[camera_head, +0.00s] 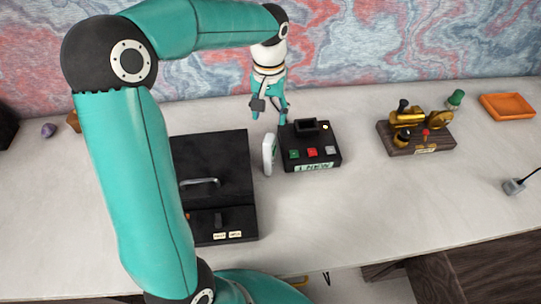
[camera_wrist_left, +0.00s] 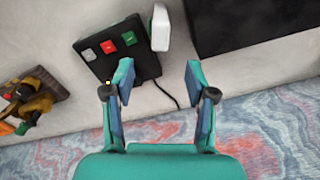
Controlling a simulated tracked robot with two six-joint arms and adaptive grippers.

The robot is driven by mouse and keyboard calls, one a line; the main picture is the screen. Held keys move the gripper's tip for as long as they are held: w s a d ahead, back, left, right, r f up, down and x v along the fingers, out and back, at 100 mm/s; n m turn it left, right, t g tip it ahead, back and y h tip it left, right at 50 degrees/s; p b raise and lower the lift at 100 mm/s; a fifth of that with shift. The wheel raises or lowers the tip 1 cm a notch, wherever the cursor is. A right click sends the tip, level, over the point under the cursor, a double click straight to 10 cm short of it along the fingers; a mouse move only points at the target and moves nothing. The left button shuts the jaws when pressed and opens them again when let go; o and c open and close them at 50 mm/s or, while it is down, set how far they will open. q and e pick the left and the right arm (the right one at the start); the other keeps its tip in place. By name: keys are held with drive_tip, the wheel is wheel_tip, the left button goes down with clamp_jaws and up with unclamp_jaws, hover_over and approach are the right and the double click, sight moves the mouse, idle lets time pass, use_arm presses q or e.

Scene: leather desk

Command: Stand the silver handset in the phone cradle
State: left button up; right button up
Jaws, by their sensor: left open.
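A pale, silver-white slab that looks like the handset (camera_head: 269,154) stands upright at the left side of a black base with coloured buttons, which looks like the phone cradle (camera_head: 331,158). Whether the slab touches the base or is fixed to it, I cannot tell. The base has a raised dark holder on its top. My left gripper (camera_head: 269,107) is open and empty, behind the slab and base. In the left wrist view, the handset (camera_wrist_left: 160,28) and the cradle (camera_wrist_left: 146,66) lie beyond the open left fingers (camera_wrist_left: 160,82). My right gripper is not in view.
A black case (camera_head: 215,150) with a metal handle lies left of the handset. A brass device on a wooden base (camera_head: 440,140), a green-topped item (camera_head: 456,98) and an orange tray (camera_head: 508,106) stand to the right. A cable (camera_wrist_left: 166,94) runs behind the cradle.

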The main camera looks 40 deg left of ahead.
sight(269, 138)
use_arm(q)
drive_tip(key=f, duration=0.5)
drive_tip(key=f+p, duration=0.1)
drive_tip(key=f, duration=0.4)
drive_tip(key=shift+s+d+f, duration=0.1)
drive_tip(key=shift+s+f, duration=0.05)
drive_tip(key=shift+s, duration=0.05)
clamp_jaws()
